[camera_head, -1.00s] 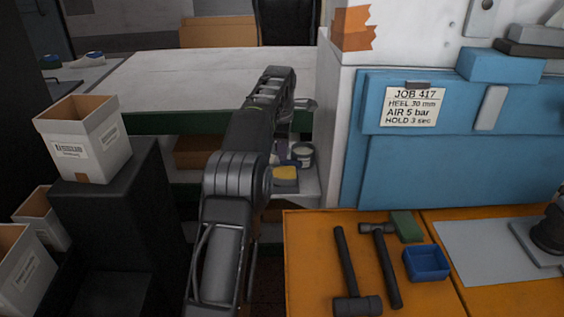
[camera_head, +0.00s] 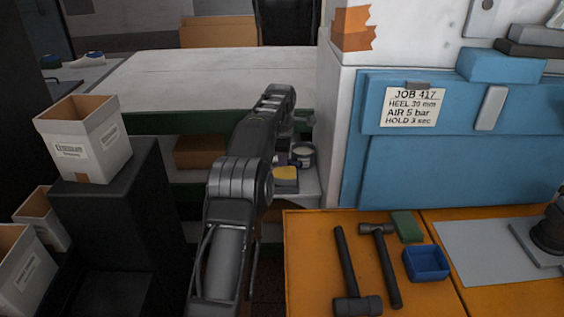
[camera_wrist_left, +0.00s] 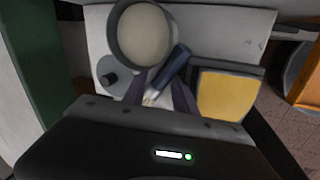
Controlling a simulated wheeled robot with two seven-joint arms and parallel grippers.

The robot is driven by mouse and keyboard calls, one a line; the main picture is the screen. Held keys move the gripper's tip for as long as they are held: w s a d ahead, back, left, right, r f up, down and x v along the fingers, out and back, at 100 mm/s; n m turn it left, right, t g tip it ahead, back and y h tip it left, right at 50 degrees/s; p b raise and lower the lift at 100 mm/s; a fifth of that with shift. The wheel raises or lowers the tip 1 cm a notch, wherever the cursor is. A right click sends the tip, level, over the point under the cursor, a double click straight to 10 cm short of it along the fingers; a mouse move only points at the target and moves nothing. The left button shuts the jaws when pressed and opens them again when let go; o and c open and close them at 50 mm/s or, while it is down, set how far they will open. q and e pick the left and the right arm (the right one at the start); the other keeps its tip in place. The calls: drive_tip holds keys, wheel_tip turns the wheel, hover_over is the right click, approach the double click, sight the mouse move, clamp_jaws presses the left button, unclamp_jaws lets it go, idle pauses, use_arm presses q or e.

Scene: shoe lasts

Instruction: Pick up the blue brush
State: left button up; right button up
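The blue brush (camera_wrist_left: 174,66) shows in the left wrist view, between a round tub (camera_wrist_left: 145,35) of pale paste and a yellow sponge (camera_wrist_left: 222,95). Its dark blue handle slants up to the right, with a pale tip at the lower end. My left gripper (camera_wrist_left: 158,90) has its fingers apart, one on either side of the brush's lower part. I see no clear contact. In the head view, my left gripper is mostly hidden by its own arm, above a low shelf (camera_head: 304,190) holding the tub and sponge. My right gripper is not in view.
A white bench (camera_head: 200,75) lies behind the arm. A blue machine (camera_head: 440,170) stands right of the shelf. An orange bench (camera_head: 315,260) with hammers (camera_head: 345,265) and a blue tray (camera_head: 426,262) is in front.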

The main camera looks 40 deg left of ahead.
use_arm(q)
drive_tip(key=shift+c, duration=0.5)
clamp_jaws()
drive_tip(key=shift+r, duration=0.1)
drive_tip(key=shift+s+a+r, duration=0.1)
drive_tip(key=shift+a+r, duration=0.1)
drive_tip(key=shift+r, duration=0.25)
wheel_tip(320, 180, up, 6)
drive_tip(key=shift+f+p, duration=0.15)
drive_tip(key=shift+p, duration=0.75)
drive_tip(key=s+a, duration=1.2)
drive_tip(key=a, duration=0.3)
drive_tip(key=shift+s, duration=0.3)
